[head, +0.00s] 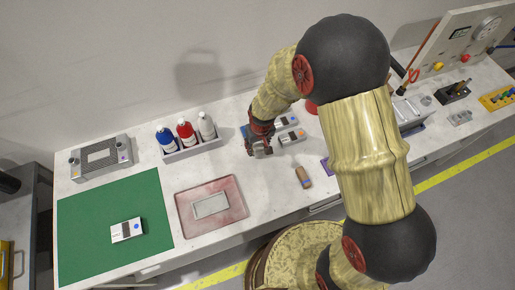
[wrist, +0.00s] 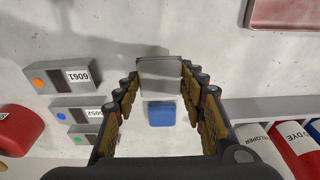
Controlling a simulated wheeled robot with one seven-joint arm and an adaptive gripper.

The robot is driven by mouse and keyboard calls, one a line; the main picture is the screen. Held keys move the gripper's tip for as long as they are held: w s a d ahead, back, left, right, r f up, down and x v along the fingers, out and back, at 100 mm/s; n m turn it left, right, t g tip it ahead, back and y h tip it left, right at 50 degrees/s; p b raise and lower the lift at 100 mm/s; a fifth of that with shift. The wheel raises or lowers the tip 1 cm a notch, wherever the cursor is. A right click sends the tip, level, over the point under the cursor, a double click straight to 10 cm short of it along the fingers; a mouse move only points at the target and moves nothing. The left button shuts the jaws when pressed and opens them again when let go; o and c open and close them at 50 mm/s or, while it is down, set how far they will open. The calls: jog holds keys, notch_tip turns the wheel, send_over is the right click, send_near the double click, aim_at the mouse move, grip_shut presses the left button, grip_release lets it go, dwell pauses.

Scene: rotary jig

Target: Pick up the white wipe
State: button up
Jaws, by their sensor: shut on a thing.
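A pale grey-white flat piece, which I take as the white wipe (wrist: 160,68), sits between my fingertips in the wrist view. My gripper (wrist: 159,80) is shut on it, with a finger at each side edge. In the head view my gripper (head: 259,150) is over the bench, right of the bottle rack, and mostly hides the wipe. A blue square pad (wrist: 161,115) shows between the fingers, apart from the wipe. I cannot tell how high the wipe is above the bench.
Grey labelled blocks (wrist: 62,78) lie beside the gripper. A rack (head: 194,146) holds blue, red and white bottles. A pinkish tray (head: 235,222) holds a grey plate, and a green mat (head: 85,225) bears a small block. A brown-handled tool (head: 303,177) lies near the front edge.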

jog(key=s+d+r+p, duration=0.1)
jog(key=s+d+r, duration=0.2)
jog(key=s+r, duration=0.6)
jog(key=s, duration=0.4)
jog(key=shift+s+r, duration=0.15)
jog(key=shift+s, duration=0.1)
jog(key=o, duration=0.4)
jog(key=shift+c, duration=0.2)
jog(key=c, duration=0.4)
